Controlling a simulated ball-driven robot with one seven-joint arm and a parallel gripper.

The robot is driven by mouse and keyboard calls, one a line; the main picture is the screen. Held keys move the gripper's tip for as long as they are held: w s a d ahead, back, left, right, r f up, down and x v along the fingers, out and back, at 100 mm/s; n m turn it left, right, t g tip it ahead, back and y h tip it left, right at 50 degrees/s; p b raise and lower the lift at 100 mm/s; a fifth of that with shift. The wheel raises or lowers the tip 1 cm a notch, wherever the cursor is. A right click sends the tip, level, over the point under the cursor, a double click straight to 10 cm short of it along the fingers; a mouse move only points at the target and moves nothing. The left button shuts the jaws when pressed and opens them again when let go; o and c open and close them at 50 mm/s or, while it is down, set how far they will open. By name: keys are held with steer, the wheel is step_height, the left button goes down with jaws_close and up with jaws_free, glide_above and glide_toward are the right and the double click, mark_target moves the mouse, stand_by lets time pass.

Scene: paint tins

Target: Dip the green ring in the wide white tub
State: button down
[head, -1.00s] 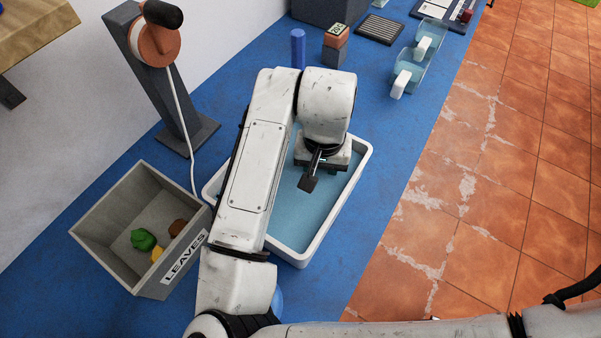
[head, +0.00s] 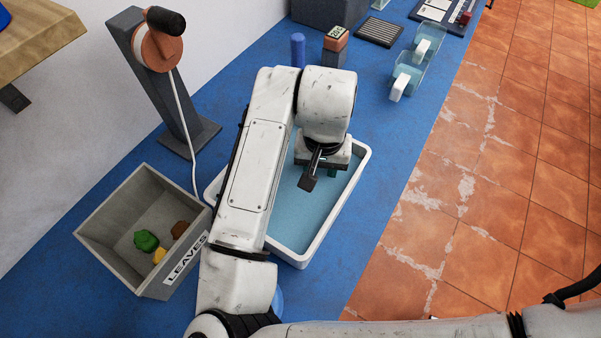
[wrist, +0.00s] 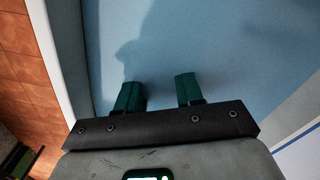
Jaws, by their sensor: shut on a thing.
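The wide white tub (head: 302,263) stands on the blue surface and holds pale blue liquid; its rim also shows in the wrist view (wrist: 54,55). My gripper (head: 331,174) is over the tub's inside, towards its far right part, and points down. In the wrist view, its two dark green fingers (wrist: 159,91) stand apart above the blue. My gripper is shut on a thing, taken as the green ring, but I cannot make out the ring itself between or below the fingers. I cannot tell whether the fingertips touch the liquid.
A grey box labelled LEAVES (head: 118,262) with several coloured pieces stands left of the tub. A grey stand (head: 160,90) with a reel and white cord is behind it. A blue cylinder (head: 298,50) and stacked blocks (head: 335,45) stand beyond. Clear-walled trays (head: 408,72) are far right.

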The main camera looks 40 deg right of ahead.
step_height(320, 180, up, 12)
steer(key=p, duration=1)
steer(key=shift+r, duration=0.2)
stand_by(1.2)
step_height(320, 180, up, 4)
steer(key=p, duration=0.3)
steer(key=shift+f, duration=0.15)
